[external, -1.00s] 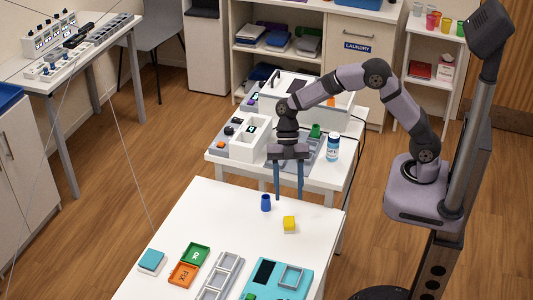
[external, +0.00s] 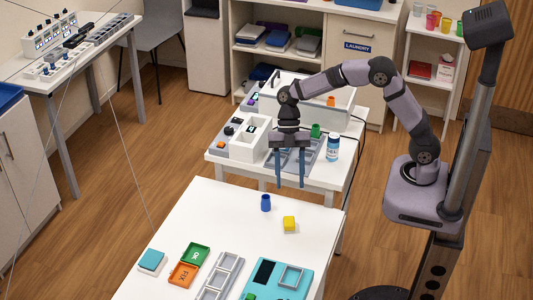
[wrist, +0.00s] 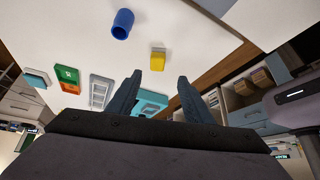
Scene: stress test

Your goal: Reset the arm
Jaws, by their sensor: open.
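My gripper (external: 290,184) hangs pointing down in the external view, above the far edge of the front white table (external: 250,195). Its two blue fingers are apart with nothing between them. In the wrist view my gripper (wrist: 168,95) also shows spread, empty fingers. A blue cup-like cylinder (external: 266,203) stands on the table near the far edge, and a yellow block (external: 289,223) lies to its right. Both are apart from the fingers. They also show in the wrist view as the blue cylinder (wrist: 122,23) and the yellow block (wrist: 158,59).
A green tray (external: 196,254), an orange tray (external: 184,274), a teal block (external: 151,260), a grey rack (external: 221,275) and a turquoise device (external: 276,277) lie on the front table. Behind it, a second table holds a white box (external: 249,138) and a blue-and-white bottle (external: 332,147).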

